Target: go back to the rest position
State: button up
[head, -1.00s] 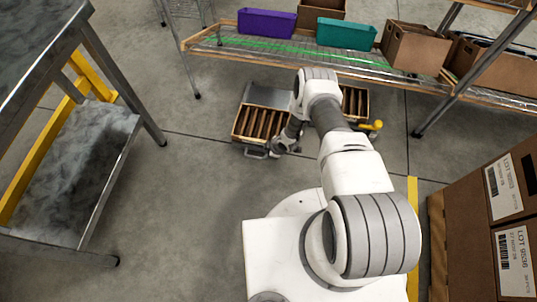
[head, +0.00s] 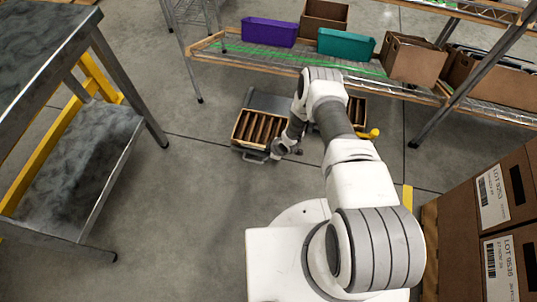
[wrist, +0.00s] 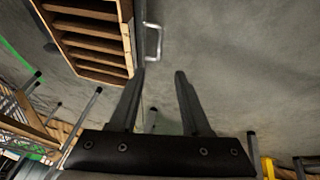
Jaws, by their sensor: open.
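My gripper (wrist: 160,78) is open and empty in the wrist view, its two dark fingers apart with only grey floor between and beyond the tips. In the head view my arm reaches forward over the floor, and my gripper (head: 277,152) is small and partly hidden at the arm's far end, beside a low cart. The cart carries a slatted wooden crate (head: 258,130), which also shows in the wrist view (wrist: 92,40) at upper left. A metal handle (wrist: 153,42) lies just beyond the left fingertip, apart from it.
A wire shelf (head: 290,62) at the back holds a purple bin (head: 269,32), a teal bin (head: 346,43) and cardboard boxes (head: 415,62). A steel table (head: 95,165) stands at left, stacked cartons (head: 500,215) at right. The floor (head: 195,215) between table and base is clear.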

dwell(0.4)
jog(key=w+d+r+m+t+h, duration=0.15)
jog(key=w+r, duration=0.25)
jog(key=r, duration=0.7)
jog(key=w+d+r+m+h, duration=0.1)
jog(key=w+d+r, duration=0.25)
jog(key=r, duration=0.85)
jog(key=w+d+r+m+h, duration=0.15)
jog(key=w+r, duration=0.35)
jog(key=r, duration=0.6)
jog(key=s+d+r+m, duration=0.2)
jog(key=s+r, duration=0.3)
jog(key=r, duration=0.5)
jog(key=s+d+r+m+h, duration=0.15)
jog(key=s+r, duration=0.35)
jog(key=r, duration=0.5)
jog(key=s+d+r+m+y, duration=0.1)
jog(key=s+r+m, duration=0.3)
jog(key=r, duration=0.6)
jog(key=s+a+r+m, duration=0.1)
jog(key=s+r+m, duration=0.15)
jog(key=s, duration=0.85)
jog(key=s+r+m, duration=0.1)
jog(key=s+r, duration=0.3)
jog(key=s, duration=0.8)
notch_tip(320, 180, up, 21)
jog(key=p, duration=2.1)
jog(key=shift+s+a+f+t+y, duration=0.15)
jog(key=shift+a+f+t+y, duration=0.1)
jog(key=shift+t+y, duration=0.15)
